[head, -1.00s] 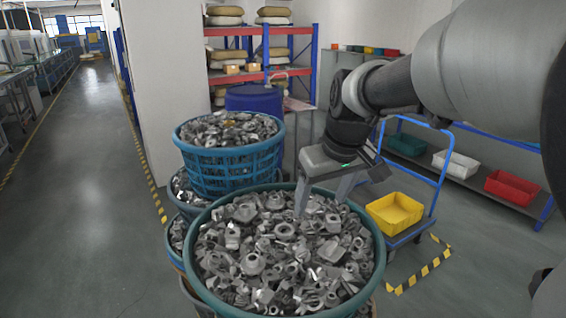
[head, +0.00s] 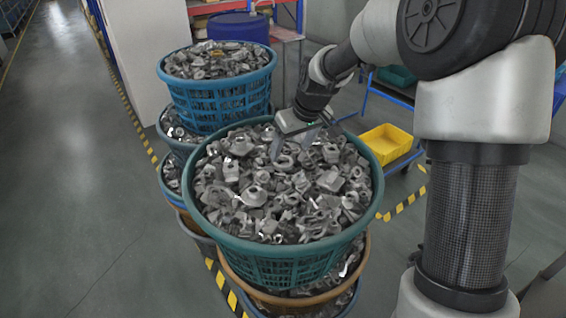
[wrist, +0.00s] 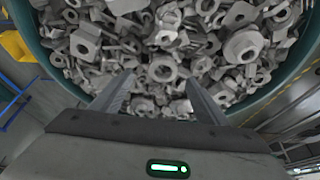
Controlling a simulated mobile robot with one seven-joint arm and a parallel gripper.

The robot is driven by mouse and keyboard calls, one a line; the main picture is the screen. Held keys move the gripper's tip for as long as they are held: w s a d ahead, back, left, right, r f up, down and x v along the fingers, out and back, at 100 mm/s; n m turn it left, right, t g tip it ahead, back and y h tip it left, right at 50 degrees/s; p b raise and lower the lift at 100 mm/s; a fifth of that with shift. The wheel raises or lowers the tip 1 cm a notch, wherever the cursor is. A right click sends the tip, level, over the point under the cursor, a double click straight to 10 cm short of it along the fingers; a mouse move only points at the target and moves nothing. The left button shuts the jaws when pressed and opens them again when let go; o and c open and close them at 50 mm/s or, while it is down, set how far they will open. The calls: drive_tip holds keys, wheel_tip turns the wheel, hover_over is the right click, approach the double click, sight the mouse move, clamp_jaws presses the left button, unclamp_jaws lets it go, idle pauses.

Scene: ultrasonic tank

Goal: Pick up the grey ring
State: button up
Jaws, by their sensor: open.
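The front green basket (head: 283,270) is heaped with grey metal parts, many of them ring-shaped or with round holes. In the wrist view a grey ring (wrist: 162,68) lies among them, just beyond and between my fingertips; I cannot tell whether it is the only one meant. My gripper (head: 303,144) is open above the far part of the heap, pointing down. In the wrist view both fingers of my gripper (wrist: 160,82) are spread with nothing held between them. Whether the fingertips touch the parts is unclear.
A blue basket (head: 218,104) of similar parts stands behind, stacked on other baskets. The green basket's rim (wrist: 290,84) curves around the heap. A yellow bin (head: 386,143) stands right on a blue trolley. Open floor (head: 80,180) lies left.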

drive_tip(key=shift+a+p+x, duration=0.15)
drive_tip(key=shift+x, duration=1.2)
drive_tip(key=shift+a+p+x, duration=0.15)
drive_tip(key=shift+a+x, duration=0.05)
drive_tip(key=shift+x, duration=1.15)
drive_tip(key=shift+r, duration=0.1)
drive_tip(key=c, duration=1.2)
